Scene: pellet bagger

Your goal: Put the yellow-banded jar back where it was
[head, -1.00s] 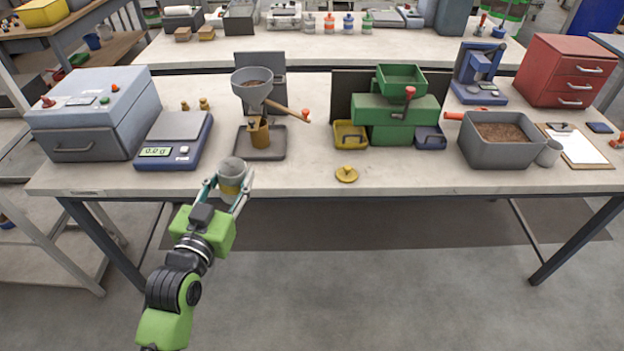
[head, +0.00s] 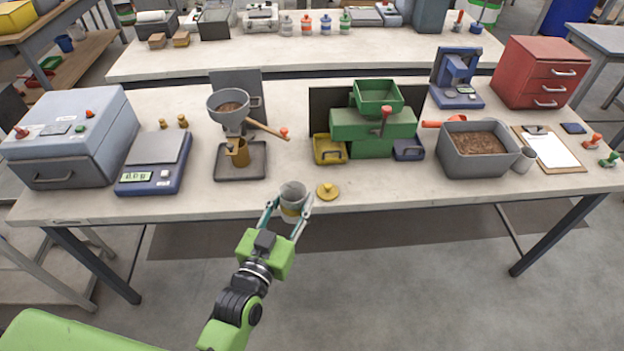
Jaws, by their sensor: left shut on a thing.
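My left gripper (head: 290,208) is shut on the yellow-banded jar (head: 293,195), a grey open jar with a yellow band low on its side. The fingers sit on either side of the jar, at the front edge of the bench. I cannot tell whether the jar touches the bench top. A yellow lid with a knob (head: 327,191) lies on the bench just right of the jar. My right gripper is not in view.
The bench (head: 400,190) holds a scale (head: 153,172), a hopper (head: 229,104) over a tray, a green sorter (head: 373,125) with yellow and blue bins, and a grey pellet bin (head: 468,165). Bench room is clear left of the jar and right of the lid.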

